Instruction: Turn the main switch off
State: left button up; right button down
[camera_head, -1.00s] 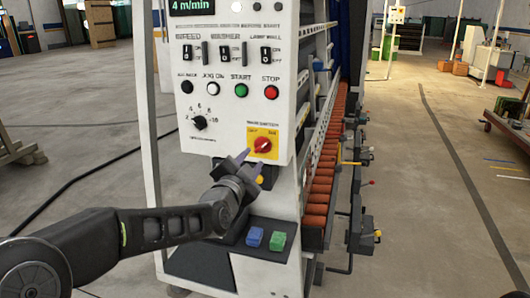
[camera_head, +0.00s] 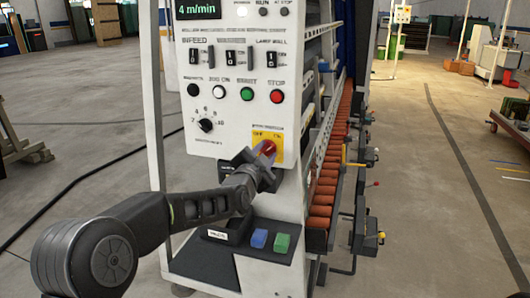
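The main switch is a red rotary knob (camera_head: 266,147) on a yellow plate (camera_head: 277,138), low on the right of the white control panel (camera_head: 235,140). My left gripper (camera_head: 258,160) is at the switch, reaching up from below left. Its two fingers look apart, and they cover the lower left of the plate and the knob's lower edge. I cannot tell whether they touch the knob. My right gripper is not in view.
Above the switch are a black dial (camera_head: 205,125), a row of buttons with a red stop button (camera_head: 277,96), and several rocker switches. A blue block (camera_head: 259,238) and a green block (camera_head: 281,242) sit on the ledge below. Open floor lies right of the machine.

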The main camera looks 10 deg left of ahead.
pick_arm(q)
grip_shut()
dwell(0.6)
